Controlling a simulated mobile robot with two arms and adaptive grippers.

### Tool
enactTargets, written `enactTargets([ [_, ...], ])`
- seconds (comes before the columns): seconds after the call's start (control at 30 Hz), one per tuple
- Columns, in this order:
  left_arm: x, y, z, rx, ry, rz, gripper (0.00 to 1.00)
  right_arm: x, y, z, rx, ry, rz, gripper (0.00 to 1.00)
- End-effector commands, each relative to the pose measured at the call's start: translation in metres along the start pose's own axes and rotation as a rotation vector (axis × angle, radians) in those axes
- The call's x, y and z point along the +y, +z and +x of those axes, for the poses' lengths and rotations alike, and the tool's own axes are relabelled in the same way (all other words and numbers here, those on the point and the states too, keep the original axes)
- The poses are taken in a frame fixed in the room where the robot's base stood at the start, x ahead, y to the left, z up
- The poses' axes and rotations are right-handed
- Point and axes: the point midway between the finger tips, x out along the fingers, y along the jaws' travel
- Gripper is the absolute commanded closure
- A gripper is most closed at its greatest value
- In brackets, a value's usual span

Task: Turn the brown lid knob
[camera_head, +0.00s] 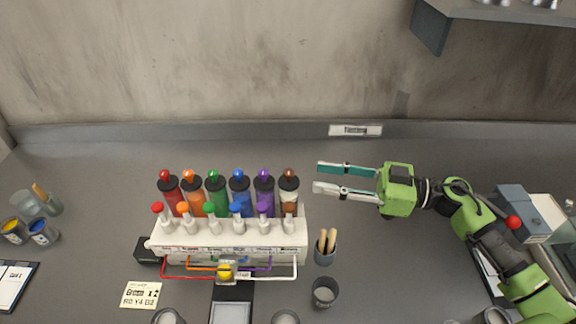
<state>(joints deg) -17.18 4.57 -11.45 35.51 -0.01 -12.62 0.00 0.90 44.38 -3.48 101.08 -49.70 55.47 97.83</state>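The brown lid knob (289,174) tops the bottle (289,192) at the right end of the back row in the white paint dispenser (230,242). The bottle holds something brown in its lower part. My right gripper (317,178) comes in from the right with its two fingers spread apart and nothing between them. Its fingertips point left, just to the right of the brown knob, and appear not to touch it. My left gripper is not in view.
Bottles with purple (264,193), blue, green, orange and red knobs stand left of the brown one. White bottles with coloured caps line the front row. A cup of wooden sticks (325,250) and a dark cup (325,292) stand to the right. The counter behind is clear.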

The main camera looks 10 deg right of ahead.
Motion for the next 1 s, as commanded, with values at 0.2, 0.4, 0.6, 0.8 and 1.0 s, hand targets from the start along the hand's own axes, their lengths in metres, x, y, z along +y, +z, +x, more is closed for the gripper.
enactTargets([
  [0.2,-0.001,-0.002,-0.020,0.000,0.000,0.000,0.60,0.000,-0.006,0.049,0.006,-0.001,0.000,0.68],
  [0.4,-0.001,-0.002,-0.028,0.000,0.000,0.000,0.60,0.000,-0.003,0.077,0.002,-0.001,0.000,0.68],
  [0.6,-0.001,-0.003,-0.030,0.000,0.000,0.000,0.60,0.000,-0.001,0.088,0.000,-0.001,-0.001,0.68],
  [0.8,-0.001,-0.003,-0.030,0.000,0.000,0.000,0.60,0.000,0.000,0.088,-0.001,-0.001,-0.001,0.68],
  [1.0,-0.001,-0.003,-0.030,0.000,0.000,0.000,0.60,0.000,0.000,0.088,-0.001,-0.001,-0.001,1.00],
])
